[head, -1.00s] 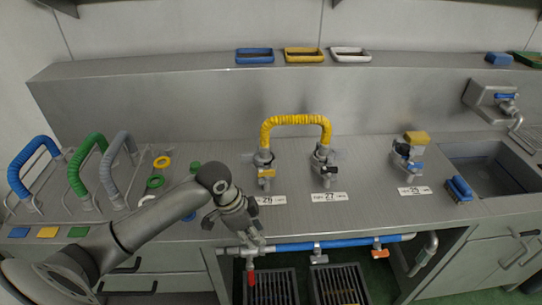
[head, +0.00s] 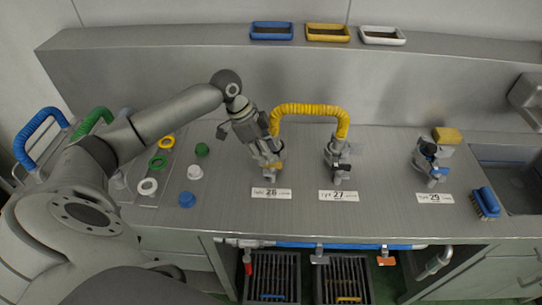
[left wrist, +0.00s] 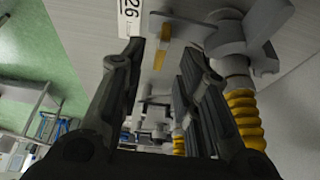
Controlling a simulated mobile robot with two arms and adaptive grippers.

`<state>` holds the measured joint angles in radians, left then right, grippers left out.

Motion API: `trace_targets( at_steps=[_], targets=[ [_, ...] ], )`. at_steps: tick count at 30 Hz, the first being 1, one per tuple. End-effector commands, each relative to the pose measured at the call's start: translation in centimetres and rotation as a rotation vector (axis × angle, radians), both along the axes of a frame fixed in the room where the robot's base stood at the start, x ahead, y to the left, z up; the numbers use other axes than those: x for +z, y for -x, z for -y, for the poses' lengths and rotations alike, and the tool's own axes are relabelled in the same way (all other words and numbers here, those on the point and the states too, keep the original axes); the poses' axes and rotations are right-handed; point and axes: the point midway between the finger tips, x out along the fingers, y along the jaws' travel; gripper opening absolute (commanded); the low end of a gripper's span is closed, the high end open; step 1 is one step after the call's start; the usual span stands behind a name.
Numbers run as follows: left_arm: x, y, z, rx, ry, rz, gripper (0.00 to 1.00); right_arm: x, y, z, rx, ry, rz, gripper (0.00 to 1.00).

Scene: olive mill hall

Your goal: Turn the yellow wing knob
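The yellow wing knob (head: 273,166) is small and sits low on the front of the metal fitting behind label 26 (head: 271,193). My left gripper (head: 268,150) is at that fitting, close above the knob, and partly covers the fitting. In the left wrist view the two fingers (left wrist: 160,75) stand apart. The yellow knob (left wrist: 159,60) shows between and beyond the fingertips, beside grey metal wings (left wrist: 182,22). I cannot tell whether a finger touches it. My right gripper is not in view.
A yellow corrugated hose (head: 309,109) arches from this fitting to the one at label 27 (head: 338,196), close to my gripper. Another fitting (head: 428,160) stands at label 29. Coloured rings and caps (head: 187,200) lie left. The bench front between is clear.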

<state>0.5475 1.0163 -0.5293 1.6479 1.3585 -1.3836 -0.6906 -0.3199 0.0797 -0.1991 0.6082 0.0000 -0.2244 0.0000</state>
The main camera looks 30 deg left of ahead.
Motion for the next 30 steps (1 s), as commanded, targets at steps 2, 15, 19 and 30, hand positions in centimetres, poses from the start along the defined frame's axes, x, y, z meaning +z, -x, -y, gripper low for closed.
trace_targets(
  at_steps=[2,15,19,30],
  targets=[
    [-1.1,-0.2,0.5,-0.001,0.002,-0.001,0.30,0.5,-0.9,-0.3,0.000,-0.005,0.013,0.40],
    [-3.5,-0.7,1.2,0.001,-0.002,0.001,0.30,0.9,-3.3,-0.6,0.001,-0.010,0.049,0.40],
    [-3.4,-0.7,1.2,0.001,-0.002,0.001,0.27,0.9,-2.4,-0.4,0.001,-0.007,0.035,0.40],
    [-3.4,-0.7,1.2,0.000,0.000,0.001,0.00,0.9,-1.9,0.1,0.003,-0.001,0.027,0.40]
  ],
)
